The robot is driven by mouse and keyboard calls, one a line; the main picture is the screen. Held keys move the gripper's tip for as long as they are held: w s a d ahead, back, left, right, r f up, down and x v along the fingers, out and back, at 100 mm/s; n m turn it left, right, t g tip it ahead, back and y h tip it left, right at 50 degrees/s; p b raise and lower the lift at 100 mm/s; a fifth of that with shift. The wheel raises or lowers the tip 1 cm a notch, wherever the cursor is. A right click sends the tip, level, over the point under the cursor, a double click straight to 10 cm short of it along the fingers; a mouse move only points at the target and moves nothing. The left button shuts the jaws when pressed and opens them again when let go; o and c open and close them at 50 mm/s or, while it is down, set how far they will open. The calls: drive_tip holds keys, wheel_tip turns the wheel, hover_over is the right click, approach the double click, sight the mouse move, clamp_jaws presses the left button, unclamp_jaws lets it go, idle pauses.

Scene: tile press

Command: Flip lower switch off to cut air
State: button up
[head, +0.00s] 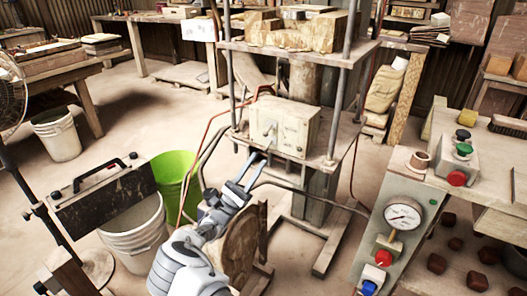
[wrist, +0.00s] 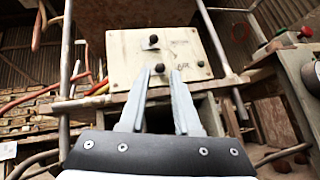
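A cream switch box (head: 285,128) sits on the press's lower shelf. In the wrist view, its front panel (wrist: 125,62) faces me, with a dark upper switch (wrist: 153,40) and a dark lower switch (wrist: 160,68). My gripper (wrist: 160,72) points at the panel, its two fingers apart with nothing held. The lower switch shows between the fingertips; I cannot tell whether they touch it. In the head view, my gripper (head: 257,157) is just below and in front of the box. The switches' positions are too small to read.
Press posts (head: 338,95) and hoses (head: 213,120) flank the box. A control panel with a gauge (head: 403,215) stands at the right. A green bin (head: 177,172) and a white bucket (head: 133,235) stand left of my arm.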

drive_tip(key=v, duration=1.2)
drive_tip(key=shift+s+a+f, duration=0.1)
drive_tip(key=shift+s, duration=0.05)
